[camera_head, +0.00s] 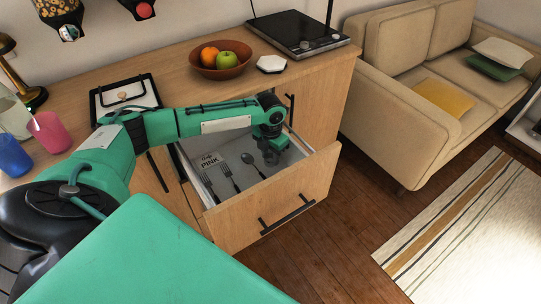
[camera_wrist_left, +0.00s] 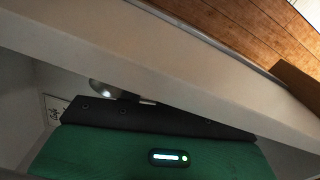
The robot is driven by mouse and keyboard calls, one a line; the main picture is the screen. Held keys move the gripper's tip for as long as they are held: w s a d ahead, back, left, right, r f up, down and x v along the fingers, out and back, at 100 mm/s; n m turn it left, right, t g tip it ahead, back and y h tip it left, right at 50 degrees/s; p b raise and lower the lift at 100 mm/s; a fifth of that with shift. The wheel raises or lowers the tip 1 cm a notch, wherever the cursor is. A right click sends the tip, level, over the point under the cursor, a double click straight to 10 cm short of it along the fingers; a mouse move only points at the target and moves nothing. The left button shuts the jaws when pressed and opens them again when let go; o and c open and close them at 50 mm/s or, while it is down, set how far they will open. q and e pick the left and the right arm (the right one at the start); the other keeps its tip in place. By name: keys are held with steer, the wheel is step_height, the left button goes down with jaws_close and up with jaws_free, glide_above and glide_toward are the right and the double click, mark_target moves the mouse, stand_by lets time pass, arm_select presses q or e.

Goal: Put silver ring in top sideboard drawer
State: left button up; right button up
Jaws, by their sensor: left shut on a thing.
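The top sideboard drawer (camera_head: 322,165) is pulled open, with its wooden front facing the floor. My left gripper (camera_head: 271,155) reaches down into the drawer near its right side. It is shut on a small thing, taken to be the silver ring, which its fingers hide. No ring shows elsewhere. In the left wrist view the dark edge of the gripper (camera_wrist_left: 150,115) is close to the pale drawer wall (camera_wrist_left: 150,62). My right gripper is not in view.
On the sideboard top stand a fruit bowl (camera_head: 221,71), a white coaster (camera_head: 271,64), a hob (camera_head: 298,33) and cups (camera_head: 50,133). A sofa (camera_head: 400,100) stands at the right.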

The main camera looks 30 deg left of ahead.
arm_select(q)
steer(key=shift+f, duration=0.1)
steer(key=o, duration=0.9)
steer(key=shift+o, duration=0.2)
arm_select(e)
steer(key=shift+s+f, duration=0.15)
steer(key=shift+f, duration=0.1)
arm_select(q)
steer(key=shift+r, duration=0.4)
step_height(320, 180, up, 3)
steer(key=shift+f+p, duration=0.1)
steer(key=shift+p, duration=0.2)
step_height(320, 180, up, 9)
steer(key=shift+f+p, duration=0.15)
steer(key=shift+p, duration=0.3)
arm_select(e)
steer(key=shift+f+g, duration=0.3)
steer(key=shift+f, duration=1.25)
